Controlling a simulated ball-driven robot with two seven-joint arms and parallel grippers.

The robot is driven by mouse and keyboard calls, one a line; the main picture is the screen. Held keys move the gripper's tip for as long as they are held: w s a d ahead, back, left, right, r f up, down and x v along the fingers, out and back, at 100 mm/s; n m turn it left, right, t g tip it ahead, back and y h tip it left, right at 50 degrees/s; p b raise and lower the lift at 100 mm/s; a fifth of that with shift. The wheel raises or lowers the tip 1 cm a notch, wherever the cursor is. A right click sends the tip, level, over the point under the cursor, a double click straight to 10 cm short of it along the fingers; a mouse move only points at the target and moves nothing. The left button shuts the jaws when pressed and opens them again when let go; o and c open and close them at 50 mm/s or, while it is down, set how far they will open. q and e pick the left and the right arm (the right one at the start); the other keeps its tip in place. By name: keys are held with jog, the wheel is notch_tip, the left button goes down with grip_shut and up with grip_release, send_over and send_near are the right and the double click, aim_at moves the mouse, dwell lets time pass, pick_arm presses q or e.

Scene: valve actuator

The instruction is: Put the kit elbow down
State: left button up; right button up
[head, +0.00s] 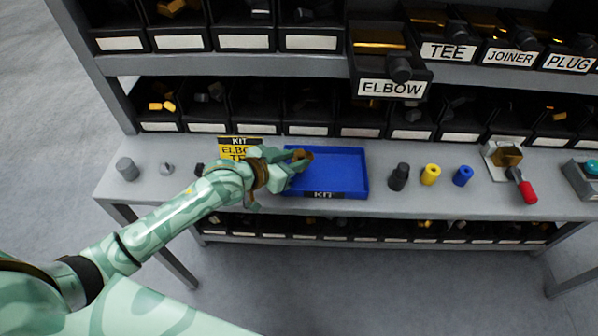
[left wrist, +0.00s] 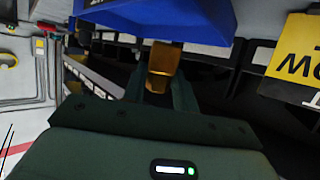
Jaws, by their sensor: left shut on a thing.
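My left gripper (head: 288,167) is shut on a brass-coloured elbow (head: 301,156) at the left part of the blue kit tray (head: 345,180). In the left wrist view the elbow (left wrist: 164,62) sits between the fingers (left wrist: 165,88), close to the tray's blue wall (left wrist: 160,15). I cannot tell whether the elbow touches the tray. The tray's visible floor is otherwise empty. A yellow kit card (head: 236,146) naming the elbow stands behind my left wrist, partly hidden by it. My right gripper is not in view.
Black, yellow (head: 430,174) and blue (head: 462,176) cylinders stand right of the tray. A vise-like device with a red handle (head: 526,190) is farther right. An open ELBOW drawer (head: 390,88) juts out above. Grey pieces (head: 127,168) stand at the bench's left end.

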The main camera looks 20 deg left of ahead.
pick_arm(q)
jog(key=shift+w+f, duration=0.5)
jog(key=shift+f, duration=0.15)
jog(key=f+b, duration=0.1)
jog(key=f, duration=0.1)
jog(key=f+b, duration=0.1)
jog(key=f, duration=0.1)
jog(key=shift+w, duration=0.4)
jog(key=shift+r, duration=0.15)
jog(key=o, duration=1.1)
jog(key=shift+c, duration=0.2)
jog(key=shift+s, duration=0.2)
jog(key=p+v, duration=0.3)
jog(key=v, duration=0.8)
jog(key=shift+s+a+r, duration=0.1)
jog(key=shift+s+a, duration=0.15)
jog(key=shift+s, duration=0.05)
